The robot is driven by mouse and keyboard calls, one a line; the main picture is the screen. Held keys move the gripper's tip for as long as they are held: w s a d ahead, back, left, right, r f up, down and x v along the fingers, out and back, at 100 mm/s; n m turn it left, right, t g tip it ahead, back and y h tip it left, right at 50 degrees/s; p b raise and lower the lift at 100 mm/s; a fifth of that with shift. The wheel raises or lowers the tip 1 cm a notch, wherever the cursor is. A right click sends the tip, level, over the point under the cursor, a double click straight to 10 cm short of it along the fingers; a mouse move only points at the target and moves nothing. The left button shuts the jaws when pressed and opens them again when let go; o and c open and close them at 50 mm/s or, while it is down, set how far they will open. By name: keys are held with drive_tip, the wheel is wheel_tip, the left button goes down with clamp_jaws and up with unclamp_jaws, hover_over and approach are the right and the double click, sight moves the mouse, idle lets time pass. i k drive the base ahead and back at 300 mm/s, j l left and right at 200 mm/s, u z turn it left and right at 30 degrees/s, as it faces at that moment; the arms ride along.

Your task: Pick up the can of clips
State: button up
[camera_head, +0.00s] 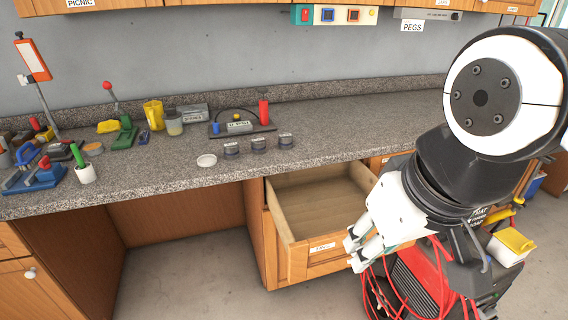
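Three small dark grey cans with light lids stand in a row near the counter's front edge: a left can (231,148), a middle can (258,144) and a right can (286,141). Their labels are too small to read, so I cannot tell which one holds clips. My gripper (356,254) hangs low at the right, beside the front right corner of the open drawer, well below and apart from the cans. Its two white fingertips stand apart with nothing visible between them.
An open, empty wooden drawer (318,205) juts out under the counter (340,130). A pale round dish (207,160) lies left of the cans; a board with a red cylinder (264,111) stands behind. Tools crowd the left. The counter's right side is clear. A red machine (415,285) stands below.

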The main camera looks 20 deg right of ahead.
sight(285, 138)
drive_tip(key=i+j+z, duration=0.3)
drive_tip(key=i+j, duration=0.2)
drive_tip(key=i+j+z, duration=0.15)
drive_tip(key=j, duration=0.2)
drive_tip(key=i+j+z, duration=0.35)
drive_tip(key=j, duration=0.35)
drive_tip(key=i+j+z, duration=0.15)
drive_tip(key=j, duration=0.25)
drive_tip(key=i+j+z, duration=0.15)
drive_tip(key=j, duration=0.25)
drive_tip(key=i+j, duration=0.1)
drive_tip(key=i, duration=0.3)
